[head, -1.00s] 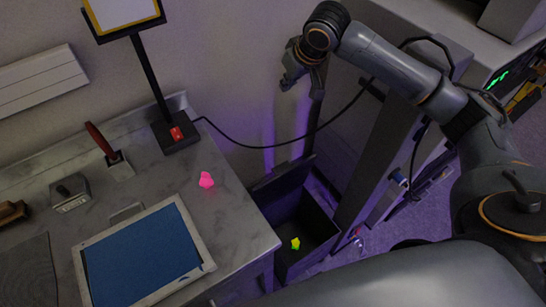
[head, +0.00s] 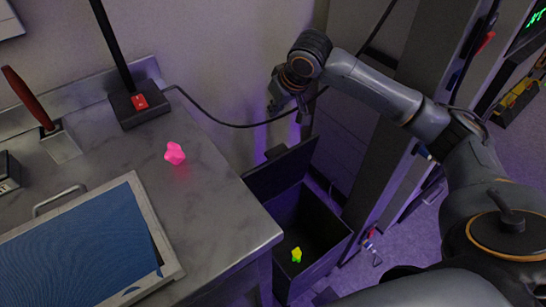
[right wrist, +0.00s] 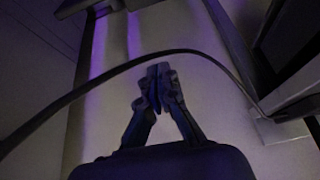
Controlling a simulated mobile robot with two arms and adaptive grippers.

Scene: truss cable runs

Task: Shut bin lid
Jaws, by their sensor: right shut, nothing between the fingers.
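The dark bin (head: 312,237) stands on the floor to the right of the bench. Its lid (head: 280,168) is up, leaning back toward the wall, so the bin is open. A yellow-green piece (head: 296,255) lies inside it. My right gripper (head: 288,108) is above and behind the raised lid, near the wall, apart from the lid. In the right wrist view its fingers (right wrist: 158,85) are together with nothing between them. The bin does not show in the right wrist view. My left gripper is not in view.
The bench (head: 215,215) on the left bears a pink piece (head: 175,153), a blue-topped framed tray (head: 150,215) and a stand base with a red switch (head: 139,102). A black cable (head: 225,122) runs along the wall behind my right gripper. A dark upright post stands right of the bin.

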